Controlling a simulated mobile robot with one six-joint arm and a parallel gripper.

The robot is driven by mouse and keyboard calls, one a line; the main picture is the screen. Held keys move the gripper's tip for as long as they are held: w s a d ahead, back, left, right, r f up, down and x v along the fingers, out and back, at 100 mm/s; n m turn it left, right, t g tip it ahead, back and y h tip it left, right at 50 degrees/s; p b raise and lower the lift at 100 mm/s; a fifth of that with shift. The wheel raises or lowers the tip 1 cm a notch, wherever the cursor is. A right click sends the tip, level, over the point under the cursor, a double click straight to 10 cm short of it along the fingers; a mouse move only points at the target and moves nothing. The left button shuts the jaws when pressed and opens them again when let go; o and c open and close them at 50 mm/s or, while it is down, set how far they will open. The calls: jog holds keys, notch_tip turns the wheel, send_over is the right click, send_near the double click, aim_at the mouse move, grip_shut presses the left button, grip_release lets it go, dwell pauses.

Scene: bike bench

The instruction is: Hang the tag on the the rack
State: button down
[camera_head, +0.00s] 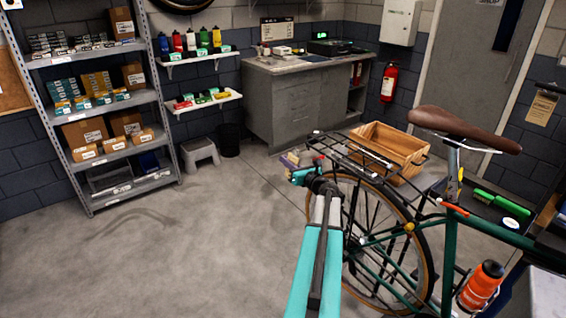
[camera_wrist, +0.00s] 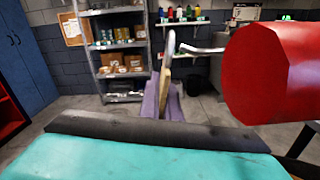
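The tag (camera_wrist: 165,88) appears as a thin tan piece seen nearly edge-on in the wrist view. My gripper (camera_wrist: 164,102) has purple fingers on both sides of it and looks shut on it. A grey curved hook (camera_wrist: 170,45) rises above the tag. In the head view my gripper (camera_head: 291,160) is near the rear end of the bike's black rack (camera_head: 368,153), and the tag is too small to make out there. In the wrist view a grey bar end (camera_wrist: 203,49) lies just right of the hook; I cannot tell whether they touch.
A large red cylinder (camera_wrist: 270,75) is close on the right in the wrist view. A wooden crate (camera_head: 385,148) is behind the bike rack. The brown saddle (camera_head: 465,128) is to the right. A metal shelf (camera_head: 110,110) stands at left, with clear floor before it.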

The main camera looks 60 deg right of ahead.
jog(key=shift+s+d+p, duration=0.3)
jog(key=shift+d+p, duration=0.2)
jog(key=shift+d, duration=0.3)
jog(key=shift+s+d+f+b, duration=0.2)
jog(key=shift+d+f+b, duration=0.35)
jog(key=shift+b, duration=0.45)
jog(key=shift+d+r, duration=0.1)
jog(key=c, duration=1.9)
grip_release()
jog(key=shift+r+b, duration=0.2)
jog(key=shift+b, duration=0.1)
jog(key=shift+s+a+r+b, duration=0.75)
jog(key=shift+s+a, duration=0.85)
jog(key=shift+a, duration=0.55)
jog(key=shift+s+a+r+b, duration=0.8)
jog(key=shift+s+a, duration=0.8)
jog(key=shift+a, duration=0.55)
jog(key=shift+s+a+r+b, duration=0.75)
jog(key=shift+s+a, duration=0.85)
jog(key=shift+a, duration=0.55)
